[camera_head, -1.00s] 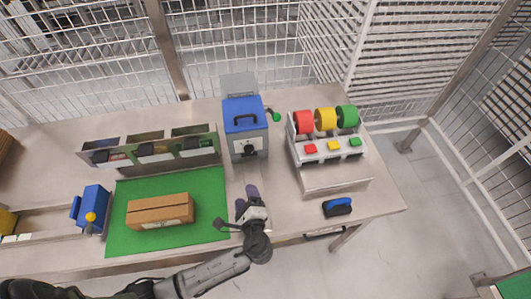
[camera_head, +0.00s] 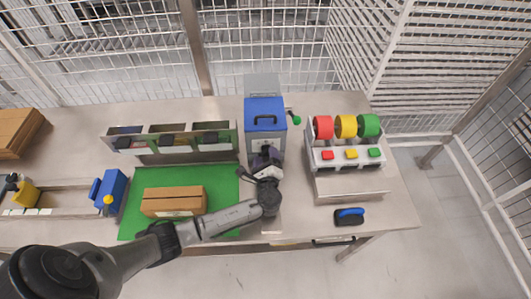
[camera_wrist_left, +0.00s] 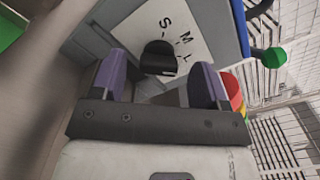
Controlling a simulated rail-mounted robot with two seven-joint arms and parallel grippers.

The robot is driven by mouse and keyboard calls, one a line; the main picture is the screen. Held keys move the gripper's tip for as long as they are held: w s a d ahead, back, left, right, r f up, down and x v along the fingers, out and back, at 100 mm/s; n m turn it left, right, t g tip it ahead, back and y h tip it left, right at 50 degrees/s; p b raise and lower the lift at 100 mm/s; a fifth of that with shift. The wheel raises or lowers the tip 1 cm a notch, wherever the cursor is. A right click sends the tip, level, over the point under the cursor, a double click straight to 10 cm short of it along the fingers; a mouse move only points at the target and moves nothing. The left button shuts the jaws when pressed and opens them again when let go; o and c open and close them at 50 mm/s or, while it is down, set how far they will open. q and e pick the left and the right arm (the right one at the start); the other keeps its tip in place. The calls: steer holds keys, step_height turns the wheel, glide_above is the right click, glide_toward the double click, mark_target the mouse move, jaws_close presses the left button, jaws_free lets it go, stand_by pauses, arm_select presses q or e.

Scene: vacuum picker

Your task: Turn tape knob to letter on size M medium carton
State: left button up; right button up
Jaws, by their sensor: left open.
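The tape machine (camera_head: 265,115) is a grey box with a blue top and black handle. In the left wrist view its pale dial plate (camera_wrist_left: 185,22) carries the letters S, M and L around a black knob (camera_wrist_left: 160,58). I cannot tell which letter the knob points to. My left gripper (camera_head: 264,158) is open at the machine's front; in the left wrist view its purple fingers (camera_wrist_left: 158,80) stand on either side of the knob, with visible gaps. The brown carton (camera_head: 174,195) lies on the green mat (camera_head: 220,180); its label is too small to read. My right gripper is out of view.
A dispenser with red, yellow and green rolls (camera_head: 346,126) and matching buttons stands right of the machine. A green-ended crank (camera_head: 296,120) sticks out of the machine's right side. A blue-black tool (camera_head: 349,216) lies near the front edge. Bins (camera_head: 170,140) stand behind the mat.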

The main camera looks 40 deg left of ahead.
arm_select(q)
steer(key=shift+x, duration=0.85)
steer(key=c, duration=0.9)
